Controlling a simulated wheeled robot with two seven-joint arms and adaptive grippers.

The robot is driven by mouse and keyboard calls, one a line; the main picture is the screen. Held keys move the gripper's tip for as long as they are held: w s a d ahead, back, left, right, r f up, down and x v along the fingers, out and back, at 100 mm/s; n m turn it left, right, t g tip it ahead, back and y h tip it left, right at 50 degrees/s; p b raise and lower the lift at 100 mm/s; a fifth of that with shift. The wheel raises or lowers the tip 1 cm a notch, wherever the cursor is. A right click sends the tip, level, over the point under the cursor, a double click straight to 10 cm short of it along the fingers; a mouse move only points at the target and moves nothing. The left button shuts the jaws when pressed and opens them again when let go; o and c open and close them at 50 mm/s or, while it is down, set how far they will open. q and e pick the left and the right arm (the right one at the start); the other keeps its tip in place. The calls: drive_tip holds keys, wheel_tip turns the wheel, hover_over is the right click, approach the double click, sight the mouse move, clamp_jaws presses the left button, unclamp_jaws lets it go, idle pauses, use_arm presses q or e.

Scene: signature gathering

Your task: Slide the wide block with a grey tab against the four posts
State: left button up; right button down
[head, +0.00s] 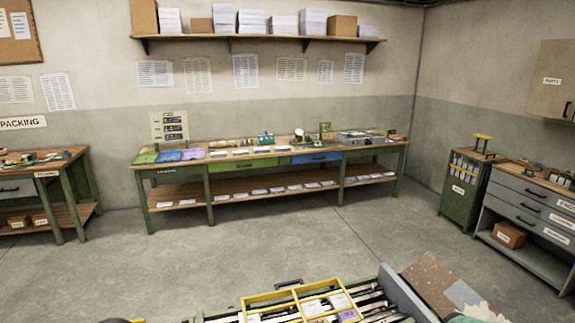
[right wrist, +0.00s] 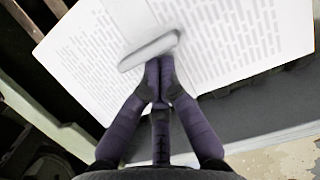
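In the right wrist view a wide, flat white block printed with lines of text (right wrist: 235,40) fills the upper part. A pale grey tab (right wrist: 148,50) lies slantwise across its middle. My right gripper (right wrist: 158,68) has its dark purple fingers drawn together, with the tips at the lower edge of the tab. Nothing shows between the fingers; whether they touch the tab is hard to tell. The four posts cannot be picked out in either view. My left gripper is not seen.
A yellow divided frame (head: 268,296) with papers stands at the bottom of the head view, beside a grey upright edge (head: 402,294). A mottled brown panel (head: 437,282) lies right of it. Open concrete floor (head: 250,245) separates these from the long green workbench (head: 207,190).

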drive_tip(key=shift+s+a+f+p, duration=0.2)
drive_tip(key=shift+s+a, duration=0.1)
drive_tip(key=shift+a, duration=0.7)
drive_tip(key=shift+s+a+f+p, duration=0.1)
drive_tip(key=shift+s+a+f, duration=0.2)
drive_tip(key=shift+a, duration=0.75)
drive_tip(key=shift+s+a+f+p, duration=0.15)
drive_tip(key=shift+s+a, duration=0.15)
drive_tip(key=shift+a, duration=0.7)
drive_tip(key=shift+d, duration=0.1)
drive_tip(key=shift+w+d+b, duration=0.15)
drive_tip(key=shift+d+b, duration=0.2)
drive_tip(key=shift+d+r, duration=0.15)
drive_tip(key=shift+d, duration=0.1)
drive_tip(key=shift+w+r+p, duration=0.1)
drive_tip(key=shift+r+p, duration=0.2)
drive_tip(key=shift+r, duration=0.4)
drive_tip(key=shift+s+a+r+p, duration=0.15)
drive_tip(key=shift+r+p, duration=0.3)
drive_tip(key=shift+r, duration=0.5)
drive_tip(key=shift+a+r+p, duration=0.2)
drive_tip(key=shift+r+p, duration=0.3)
drive_tip(key=shift+r, duration=0.45)
drive_tip(key=shift+s+a+r+p, duration=0.15)
drive_tip(key=shift+r+p, duration=0.3)
drive_tip(key=shift+r, duration=0.5)
drive_tip(key=shift+w, duration=0.1)
